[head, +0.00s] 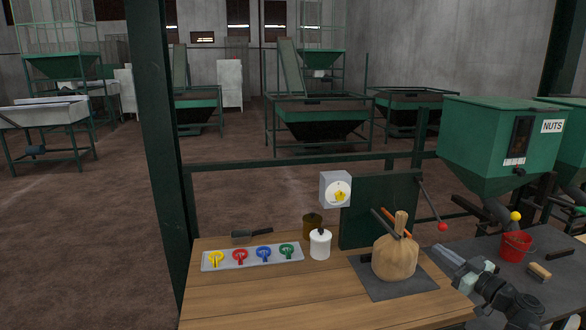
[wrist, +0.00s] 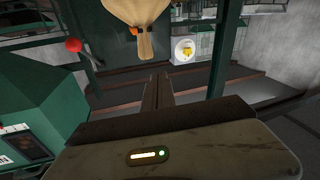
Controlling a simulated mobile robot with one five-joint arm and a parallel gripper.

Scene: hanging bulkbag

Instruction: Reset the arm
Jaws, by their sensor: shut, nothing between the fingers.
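My gripper (head: 440,252) is low at the right, beside the tan tied bag (head: 395,259). Its fingers are together with nothing between them. In the wrist view my gripper (wrist: 158,80) has both fingers side by side, pointing up the picture. The bag (wrist: 138,12) shows upside down at the top of that view, its neck above the fingertips and apart from them. In the head view my arm comes in from the lower right.
On the wooden table (head: 230,299) are a tray (head: 253,257) of coloured rings, a white jar (head: 320,244) and a dark mat (head: 365,274) under the bag. A red bucket (head: 515,247) and a green NUTS hopper (head: 480,150) are at the right.

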